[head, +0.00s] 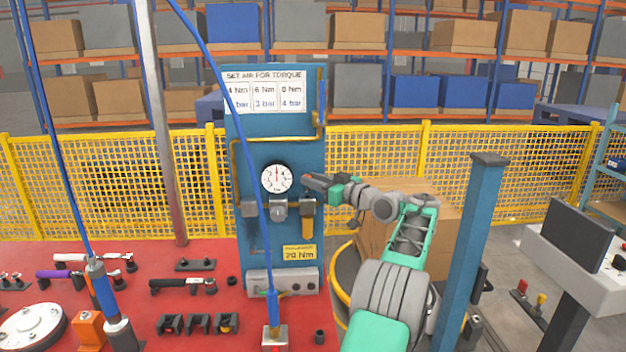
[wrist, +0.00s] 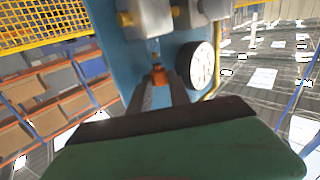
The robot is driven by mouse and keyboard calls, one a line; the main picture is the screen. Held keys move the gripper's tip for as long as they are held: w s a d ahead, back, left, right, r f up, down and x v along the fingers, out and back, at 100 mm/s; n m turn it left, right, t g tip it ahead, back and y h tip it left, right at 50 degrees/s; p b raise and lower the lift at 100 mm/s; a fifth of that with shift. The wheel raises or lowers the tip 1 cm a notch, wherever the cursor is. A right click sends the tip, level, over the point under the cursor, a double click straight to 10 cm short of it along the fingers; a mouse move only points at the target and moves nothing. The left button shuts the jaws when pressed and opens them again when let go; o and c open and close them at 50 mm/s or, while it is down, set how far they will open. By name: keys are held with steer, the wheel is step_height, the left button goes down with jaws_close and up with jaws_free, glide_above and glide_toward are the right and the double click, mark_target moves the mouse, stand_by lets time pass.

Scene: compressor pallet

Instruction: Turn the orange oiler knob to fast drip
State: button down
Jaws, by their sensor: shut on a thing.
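The orange oiler knob (wrist: 158,72) shows in the wrist view between the tips of my gripper's two dark fingers. My gripper (wrist: 161,84) is shut on it. In the head view, my gripper (head: 309,180) reaches in from the right, just above the oiler (head: 307,210), a grey block with an amber bowl at the right end of the air-unit row. In the head view the knob is too small and too covered to make out. I cannot read its setting in either view.
The blue panel (head: 236,150) carries a round pressure gauge (head: 276,178), also close to my fingers in the wrist view (wrist: 197,65). A grey regulator (head: 279,208) sits left of the oiler. A blue post (head: 470,240) stands right of my arm. Tools lie on the red table (head: 140,310).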

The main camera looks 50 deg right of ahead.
steer(key=c, duration=1.2)
jaws_free()
